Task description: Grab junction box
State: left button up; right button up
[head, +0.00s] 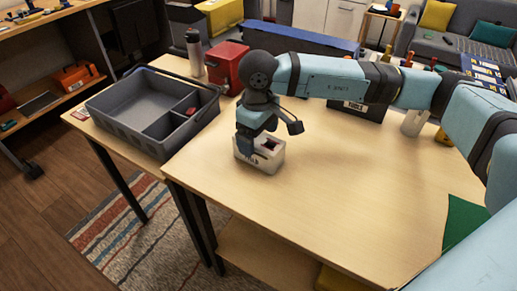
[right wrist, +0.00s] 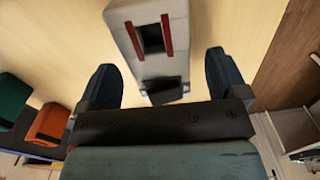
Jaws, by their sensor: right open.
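The junction box is a small pale grey-white box (head: 271,167) on the wooden table, near its left front edge. In the right wrist view the box (right wrist: 148,66) shows a dark square opening with a red strip on each side. My right gripper (head: 257,142) is over the box, pointing down and hiding part of it. In the right wrist view the right gripper (right wrist: 160,62) is open, with one dark finger on each side of the box's near end and gaps between fingers and box. My left gripper is not in view.
A grey divided tote (head: 128,136) stands left of the box on the adjoining table. A red box (head: 226,66) and a bottle (head: 194,52) stand behind. The table's (head: 340,200) middle and front are clear; a green mat (head: 465,222) lies at right.

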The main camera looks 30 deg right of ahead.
notch_tip(320, 180, down, 2)
jog(key=shift+f, duration=0.1)
jog(key=c, duration=1.1)
jog(key=shift+c, duration=0.2)
jog(key=shift+r, duration=0.2)
